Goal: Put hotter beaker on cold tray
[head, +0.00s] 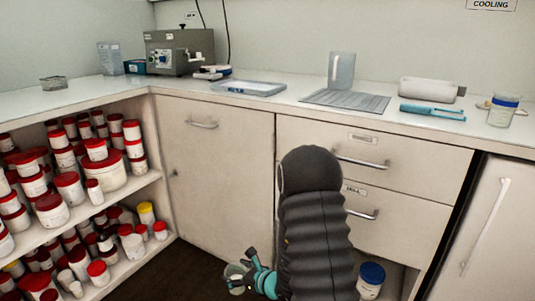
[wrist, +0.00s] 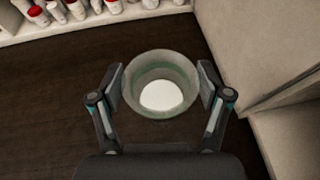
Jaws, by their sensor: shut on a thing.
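My gripper (head: 247,272) is low in front of the cabinets, below counter height. It is shut on a clear beaker (head: 234,270), with one finger on each side. In the wrist view the beaker (wrist: 160,108) is seen from above, with white contents at its bottom. A shallow pale tray with a bluish rim (head: 248,88) lies on the back counter. A grey ribbed mat (head: 345,101) lies to its right, with a tall clear vessel (head: 341,70) at its back edge. I cannot tell from looks which is the cold tray or how hot the beaker is.
A COOLING sign (head: 491,4) hangs at upper right. A grey instrument (head: 179,51) stands left of the pale tray. A white cylinder (head: 430,89), a blue tool (head: 432,112) and a blue-banded jar (head: 502,110) are at right. Shelves of red-lidded jars (head: 52,210) stand left.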

